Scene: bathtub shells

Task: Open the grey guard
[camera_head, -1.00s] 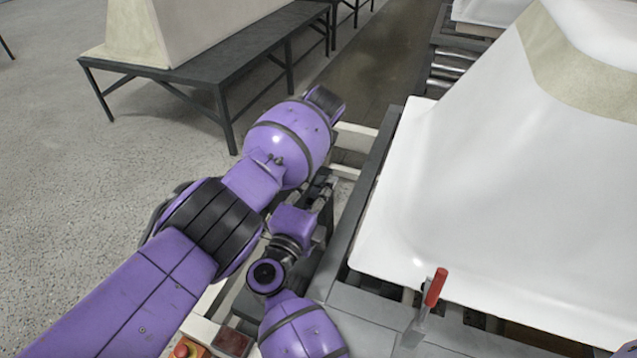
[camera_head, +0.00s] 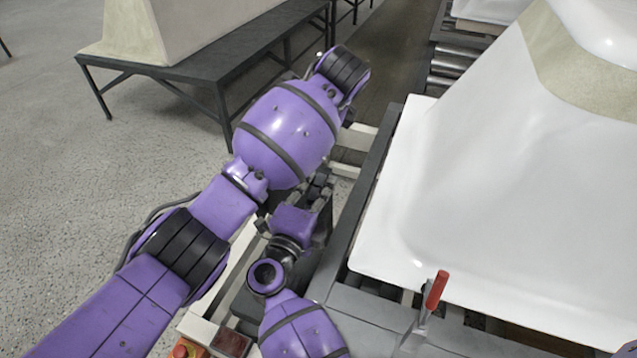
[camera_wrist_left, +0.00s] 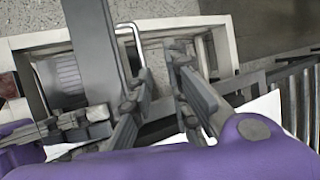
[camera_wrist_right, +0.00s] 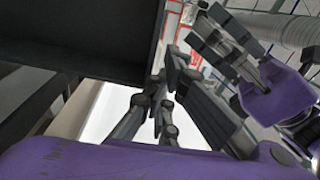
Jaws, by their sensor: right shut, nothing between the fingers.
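The grey guard (camera_wrist_left: 92,45) shows in the left wrist view as a flat grey panel with a bright bent-metal handle (camera_wrist_left: 138,45) on its side. My left gripper (camera_wrist_left: 162,75) is open, its fingers apart near the handle; it does not appear to grip it. In the head view my left arm hides this gripper. My right gripper (camera_head: 320,186) is shut and empty, near a dark panel beside the conveyor in the head view. In the right wrist view its fingertips (camera_wrist_right: 168,65) are together, below a large dark panel, and my other gripper (camera_wrist_right: 215,32) shows at upper right.
A white tub shell (camera_head: 470,190) rests on the conveyor frame (camera_head: 375,180) to the right. A red-handled clamp (camera_head: 436,290) stands at its corner. A dark table (camera_head: 185,75) with another shell is at upper left. Open floor (camera_head: 70,190) lies at left.

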